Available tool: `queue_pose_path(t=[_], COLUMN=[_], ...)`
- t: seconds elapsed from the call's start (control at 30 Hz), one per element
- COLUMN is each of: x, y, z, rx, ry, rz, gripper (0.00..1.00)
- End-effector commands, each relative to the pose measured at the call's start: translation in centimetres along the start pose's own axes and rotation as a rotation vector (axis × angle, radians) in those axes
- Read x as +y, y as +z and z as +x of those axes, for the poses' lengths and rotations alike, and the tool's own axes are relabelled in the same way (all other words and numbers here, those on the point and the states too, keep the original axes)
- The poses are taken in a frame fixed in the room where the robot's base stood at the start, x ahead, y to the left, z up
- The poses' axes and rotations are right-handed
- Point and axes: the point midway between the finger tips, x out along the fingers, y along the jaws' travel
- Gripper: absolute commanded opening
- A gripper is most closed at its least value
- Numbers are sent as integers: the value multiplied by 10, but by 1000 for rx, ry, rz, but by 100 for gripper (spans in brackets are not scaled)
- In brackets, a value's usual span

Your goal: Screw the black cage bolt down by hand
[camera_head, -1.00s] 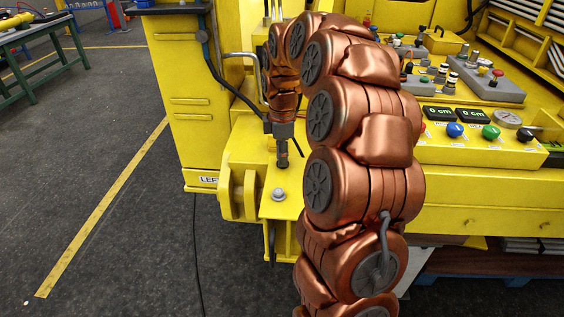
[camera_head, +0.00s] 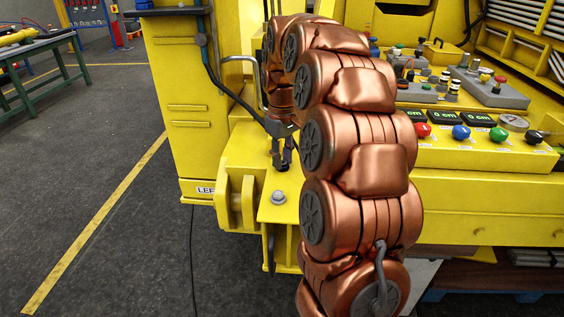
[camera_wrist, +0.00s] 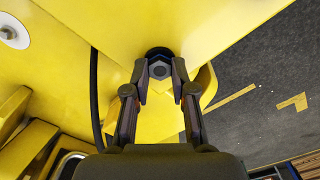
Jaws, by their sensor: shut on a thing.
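The black cage bolt (camera_wrist: 159,70) shows in the wrist view as a dark hexagonal head over a black round collar, against the yellow plate. My gripper (camera_wrist: 160,82) points at it, with one finger on each side of the head, shut on it. In the head view my gripper (camera_head: 282,160) points down at the yellow bracket plate (camera_head: 262,212), behind the silver bolt. There the fingers mostly hide the black bolt, and its depth in the plate cannot be told.
A silver bolt (camera_head: 278,197) stands on the plate close in front of my gripper. A black cable (camera_head: 240,98) hangs beside the yellow post at the left. A control panel (camera_head: 480,150) with coloured knobs lies right of my arm.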

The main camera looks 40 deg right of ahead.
Motion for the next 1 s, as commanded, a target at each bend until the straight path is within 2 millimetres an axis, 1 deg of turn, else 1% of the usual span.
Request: queue_pose_path(t=[1.0], x=[2], y=[-1], z=[-3], rx=[10], ry=[0], rz=[963], gripper=[0])
